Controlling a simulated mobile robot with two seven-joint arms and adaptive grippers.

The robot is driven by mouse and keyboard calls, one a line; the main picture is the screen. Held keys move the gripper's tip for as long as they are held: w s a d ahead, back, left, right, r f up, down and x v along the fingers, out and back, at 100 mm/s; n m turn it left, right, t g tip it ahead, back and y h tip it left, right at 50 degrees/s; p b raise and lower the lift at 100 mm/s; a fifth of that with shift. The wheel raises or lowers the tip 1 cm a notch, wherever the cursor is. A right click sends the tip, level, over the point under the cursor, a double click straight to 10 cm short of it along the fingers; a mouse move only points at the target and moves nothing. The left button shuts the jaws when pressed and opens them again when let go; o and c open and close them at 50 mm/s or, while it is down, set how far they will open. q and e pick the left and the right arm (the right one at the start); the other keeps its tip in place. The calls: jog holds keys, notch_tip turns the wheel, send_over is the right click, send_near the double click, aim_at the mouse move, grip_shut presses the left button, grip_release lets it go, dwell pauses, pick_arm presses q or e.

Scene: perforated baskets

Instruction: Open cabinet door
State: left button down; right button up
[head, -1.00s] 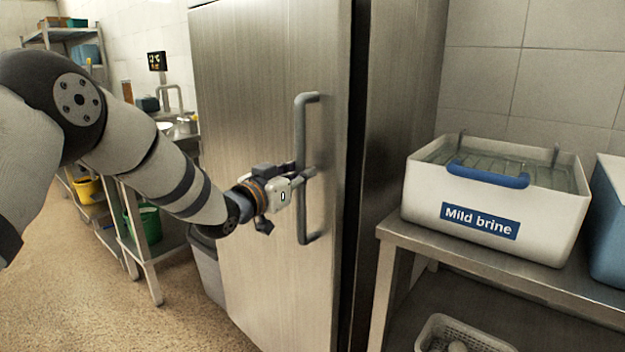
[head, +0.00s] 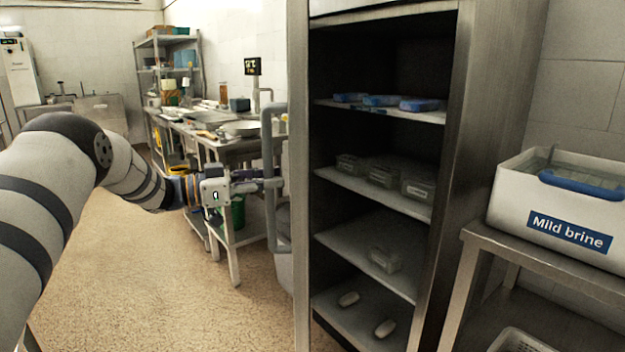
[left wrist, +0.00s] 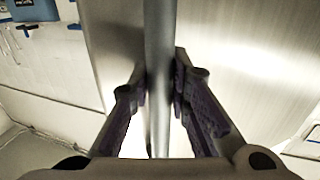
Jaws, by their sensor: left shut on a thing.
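The steel cabinet door (head: 299,200) stands swung wide open and shows nearly edge-on in the head view. Its grey vertical bar handle (head: 268,180) is on the door's left side. My left gripper (head: 272,184) is shut on the handle. In the left wrist view the fingers (left wrist: 160,95) close on both sides of the handle bar (left wrist: 158,40), with the brushed door face (left wrist: 240,60) behind it. The cabinet interior (head: 385,60) is exposed, with several shelves holding blue packs (head: 382,100), clear containers (head: 383,176) and pale oval items (head: 385,328). My right gripper is not in view.
A steel table (head: 480,236) at the right bears a white "Mild brine" tub (head: 510,215), with a basket (head: 520,341) below. A work table (head: 238,243) and a shelf rack (head: 140,62) stand behind the door. The floor at left is clear.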

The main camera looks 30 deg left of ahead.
pick_arm(q)
jog(key=s+a, duration=0.2)
jog(key=a, duration=0.4)
jog(key=shift+s, duration=0.3)
jog(key=c, duration=1.5)
grip_release()
jog(key=v, duration=1.2)
